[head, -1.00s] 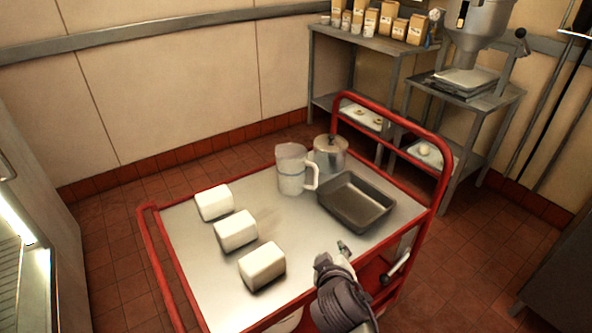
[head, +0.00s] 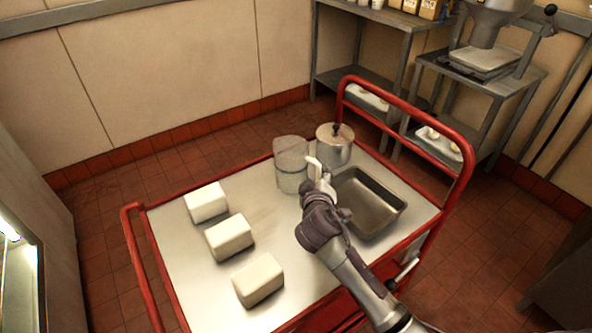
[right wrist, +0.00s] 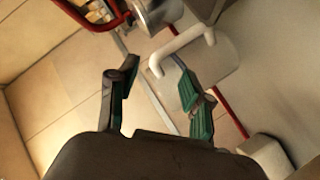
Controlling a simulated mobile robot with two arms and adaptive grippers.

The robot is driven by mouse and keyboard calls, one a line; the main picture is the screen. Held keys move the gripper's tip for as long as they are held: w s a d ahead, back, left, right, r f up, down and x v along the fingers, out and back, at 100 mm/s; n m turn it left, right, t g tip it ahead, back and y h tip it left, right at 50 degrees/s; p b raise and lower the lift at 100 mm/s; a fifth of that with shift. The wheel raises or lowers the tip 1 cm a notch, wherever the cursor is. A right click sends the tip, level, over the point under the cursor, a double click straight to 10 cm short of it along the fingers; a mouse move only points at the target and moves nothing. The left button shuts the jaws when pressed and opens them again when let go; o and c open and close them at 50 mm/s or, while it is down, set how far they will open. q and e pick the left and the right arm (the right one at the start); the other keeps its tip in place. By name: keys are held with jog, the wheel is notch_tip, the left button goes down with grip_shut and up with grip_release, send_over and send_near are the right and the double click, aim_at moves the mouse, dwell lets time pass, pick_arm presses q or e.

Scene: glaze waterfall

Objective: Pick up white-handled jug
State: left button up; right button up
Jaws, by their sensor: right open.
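The white-handled jug (head: 291,168) is a clear jug standing upright on the metal cart top, towards its far side. Its white handle faces right in the head view. My right gripper (head: 322,176) is open right beside the handle. In the right wrist view, the jug (right wrist: 215,68) and its white handle (right wrist: 182,46) lie just beyond the fingers of the gripper (right wrist: 155,68). The right-hand finger overlaps the jug body in this view; I cannot tell whether it touches. My left gripper is not in view.
A lidded metal pot (head: 336,150) stands close behind the jug. Several white blocks, such as the middle one (head: 229,237), line the cart's left side. The cart's red rail (head: 462,160) rises at the right.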

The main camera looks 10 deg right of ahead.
aim_at(316, 166)
jog(key=shift+w+d, duration=0.2)
jog(key=shift+w, duration=0.5)
jog(key=x, duration=0.3)
jog(key=shift+w+f, duration=0.1)
jog(key=shift+w, duration=0.2)
jog(key=shift+w+d, duration=0.1)
jog(key=shift+w, duration=0.1)
jog(key=shift+s, duration=0.1)
jog(key=c, duration=0.7)
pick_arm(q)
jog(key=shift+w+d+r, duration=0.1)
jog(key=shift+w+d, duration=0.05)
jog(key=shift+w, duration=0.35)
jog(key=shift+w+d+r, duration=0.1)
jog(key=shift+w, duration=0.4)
pick_arm(e)
grip_shut()
